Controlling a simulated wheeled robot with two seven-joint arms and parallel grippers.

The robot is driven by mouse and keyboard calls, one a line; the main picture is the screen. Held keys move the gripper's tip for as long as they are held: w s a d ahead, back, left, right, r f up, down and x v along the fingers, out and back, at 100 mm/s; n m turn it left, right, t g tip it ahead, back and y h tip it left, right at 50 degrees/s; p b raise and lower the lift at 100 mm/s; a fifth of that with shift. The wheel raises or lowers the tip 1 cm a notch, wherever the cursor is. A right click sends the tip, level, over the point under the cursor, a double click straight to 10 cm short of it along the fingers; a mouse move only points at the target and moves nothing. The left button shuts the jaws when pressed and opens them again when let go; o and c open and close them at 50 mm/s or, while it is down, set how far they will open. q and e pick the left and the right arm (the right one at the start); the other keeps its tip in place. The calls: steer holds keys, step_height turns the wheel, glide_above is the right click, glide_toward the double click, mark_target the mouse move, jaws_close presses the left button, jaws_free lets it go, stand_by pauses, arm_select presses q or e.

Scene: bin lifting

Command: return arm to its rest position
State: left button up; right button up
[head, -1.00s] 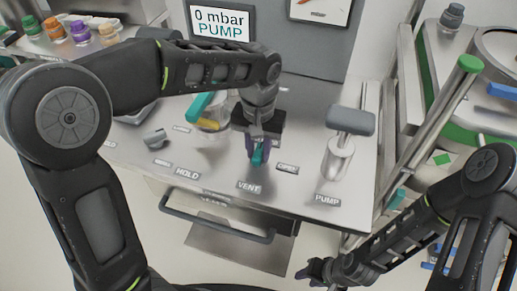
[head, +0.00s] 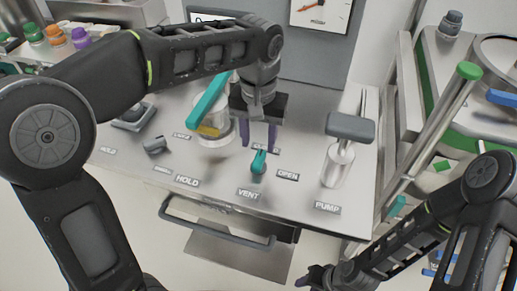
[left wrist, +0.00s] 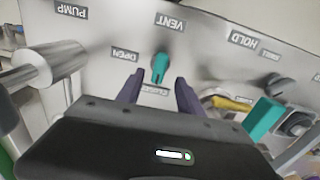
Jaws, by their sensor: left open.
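My left arm reaches in from the left in the head view, with its gripper (head: 259,137) over the metal panel (head: 225,180). The gripper is open, its purple fingers apart. The teal vent valve handle (head: 258,161) is just in front of the fingertips in the head view. In the left wrist view the handle (left wrist: 160,67) is beyond and between the fingers (left wrist: 158,88), with nothing held. My right arm is at the lower right, its gripper (head: 314,277) small and dark; whether its jaws are open is unclear.
The pump handle (head: 350,127) stands to the right on the panel. A long teal lever (head: 207,101) rises left of the gripper. A gauge board (head: 318,45) stands behind. Coloured caps (head: 54,36) are at the back left, and a steel cart (head: 465,95) is at the right.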

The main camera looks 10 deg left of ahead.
arm_select(q)
steer(key=shift+r, duration=0.6)
